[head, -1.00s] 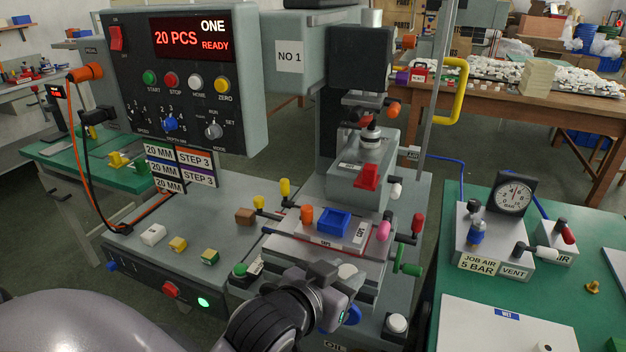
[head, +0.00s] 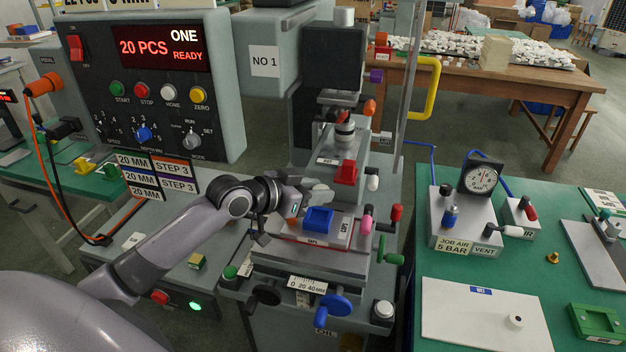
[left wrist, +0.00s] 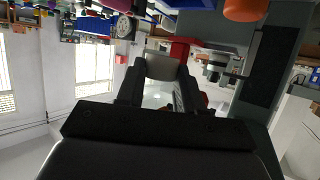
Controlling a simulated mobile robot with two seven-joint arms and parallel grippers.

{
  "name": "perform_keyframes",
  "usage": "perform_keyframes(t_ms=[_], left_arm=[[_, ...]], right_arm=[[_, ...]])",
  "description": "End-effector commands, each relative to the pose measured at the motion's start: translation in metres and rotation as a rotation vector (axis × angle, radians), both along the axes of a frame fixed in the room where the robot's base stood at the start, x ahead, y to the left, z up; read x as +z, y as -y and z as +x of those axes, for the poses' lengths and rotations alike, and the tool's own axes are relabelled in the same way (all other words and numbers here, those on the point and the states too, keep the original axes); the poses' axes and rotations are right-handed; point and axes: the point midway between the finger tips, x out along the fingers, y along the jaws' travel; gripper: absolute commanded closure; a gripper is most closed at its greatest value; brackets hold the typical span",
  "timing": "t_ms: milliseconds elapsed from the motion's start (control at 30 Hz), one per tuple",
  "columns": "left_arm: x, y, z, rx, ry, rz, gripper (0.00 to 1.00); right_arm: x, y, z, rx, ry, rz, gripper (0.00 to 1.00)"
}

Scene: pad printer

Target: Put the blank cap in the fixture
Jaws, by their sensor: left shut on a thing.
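My left gripper (head: 306,191) reaches in from the left over the printer's slide and is shut on a pale cap (head: 321,198). In the left wrist view the cap (left wrist: 163,66) shows as a light grey piece between the fingertips. The blue fixture (head: 318,221) sits on the slide plate marked CAPS, just below and in front of the gripper in the head view. The cap is held above and apart from the fixture, as far as I can tell. The fixture's inside is hard to see. My right gripper is not in view.
Pink and red knobs (head: 396,212) stand right of the fixture, and the red pad-side block (head: 346,172) stands behind it. The control box (head: 150,85) rises at the left. A white WET sheet (head: 470,315) with a small white cap (head: 515,322) lies on the green bench.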

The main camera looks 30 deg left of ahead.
Motion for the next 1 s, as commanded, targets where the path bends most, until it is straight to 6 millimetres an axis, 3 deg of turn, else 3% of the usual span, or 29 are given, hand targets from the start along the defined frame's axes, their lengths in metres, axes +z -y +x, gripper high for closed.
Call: perform_keyframes(t_ms=[667, 1000], left_arm=[[0.007, -0.007, 0.003, 0.005, -0.001, -0.007, 0.92], [-0.027, -0.007, 0.003, 0.005, -0.001, -0.008, 0.92]], right_arm=[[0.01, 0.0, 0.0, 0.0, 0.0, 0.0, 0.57], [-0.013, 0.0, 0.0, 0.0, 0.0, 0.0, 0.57]])
